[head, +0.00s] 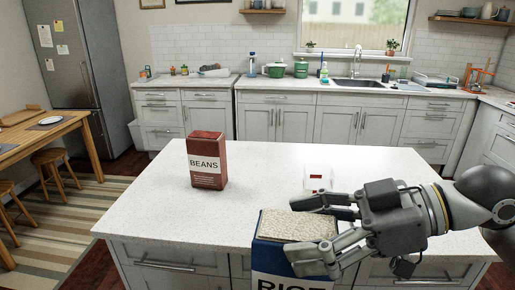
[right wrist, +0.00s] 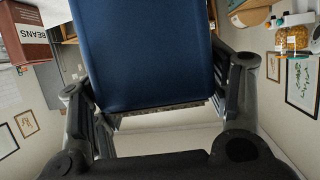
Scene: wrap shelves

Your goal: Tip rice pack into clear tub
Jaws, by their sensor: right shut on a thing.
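The blue rice pack (head: 264,257) with a white label is upright at the island's front edge in the head view, its lower part cut off by the frame. Its top shows pale grains. My right gripper (head: 297,227) comes in from the right and is shut on the pack, fingers on either side. The right wrist view shows the pack's blue face (right wrist: 145,55) between the fingers. A small pale, boxy thing with a red mark (head: 318,178) stands on the island behind the gripper; it may be the clear tub, partly hidden. My left gripper is not in view.
A red-brown beans pack (head: 207,162) stands upright on the white island top (head: 150,205), left of the rice pack; the island's left side is otherwise clear. In the right wrist view, a jar with golden contents (right wrist: 292,38) shows at the upper right.

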